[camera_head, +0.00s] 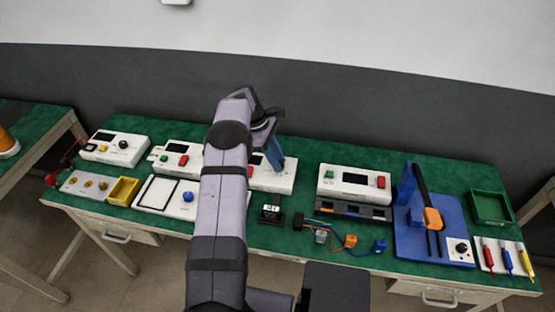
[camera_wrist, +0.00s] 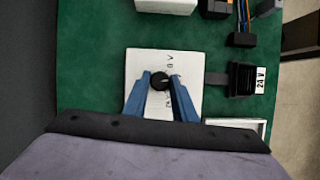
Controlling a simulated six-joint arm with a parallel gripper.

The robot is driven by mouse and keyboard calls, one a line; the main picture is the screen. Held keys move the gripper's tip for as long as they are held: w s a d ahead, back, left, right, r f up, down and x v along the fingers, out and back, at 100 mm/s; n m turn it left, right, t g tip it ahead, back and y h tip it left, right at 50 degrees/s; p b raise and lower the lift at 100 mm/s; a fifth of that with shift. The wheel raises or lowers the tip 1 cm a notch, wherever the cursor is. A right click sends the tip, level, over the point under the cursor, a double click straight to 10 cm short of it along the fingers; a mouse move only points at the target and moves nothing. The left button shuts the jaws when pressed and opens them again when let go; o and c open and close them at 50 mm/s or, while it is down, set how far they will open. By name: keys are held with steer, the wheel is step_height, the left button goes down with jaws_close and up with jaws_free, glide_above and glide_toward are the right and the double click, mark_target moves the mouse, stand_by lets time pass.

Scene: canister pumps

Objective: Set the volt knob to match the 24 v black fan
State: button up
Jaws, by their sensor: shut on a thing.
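The volt knob (camera_wrist: 160,82) is a round black knob on a white box (camera_wrist: 147,60), seen in the wrist view. Labels on the box read "0 V" on one side of the knob and what looks like "24" on the other, partly hidden. My gripper (camera_wrist: 160,84) has its blue fingers shut on the knob from both sides. In the head view my gripper (camera_head: 276,160) reaches down onto the white box (camera_head: 284,181), and the knob is hidden there. The black fan (camera_wrist: 243,80) has a white "24 V" label and lies beside the box; it also shows in the head view (camera_head: 271,214).
A white box with a dark screen (camera_head: 352,184) stands to the right. A blue stand (camera_head: 430,235) and a green tray (camera_head: 490,207) are farther right. More white boxes stand on the left.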

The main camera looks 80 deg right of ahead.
steer(key=shift+m+y, duration=0.3)
steer(key=shift+m, duration=0.6)
steer(key=o, duration=1)
steer(key=shift+o, duration=0.2)
steer(key=shift+r, duration=0.2)
step_height(320, 180, up, 10)
steer(key=shift+b, duration=0.35)
steer(key=shift+f, duration=0.15)
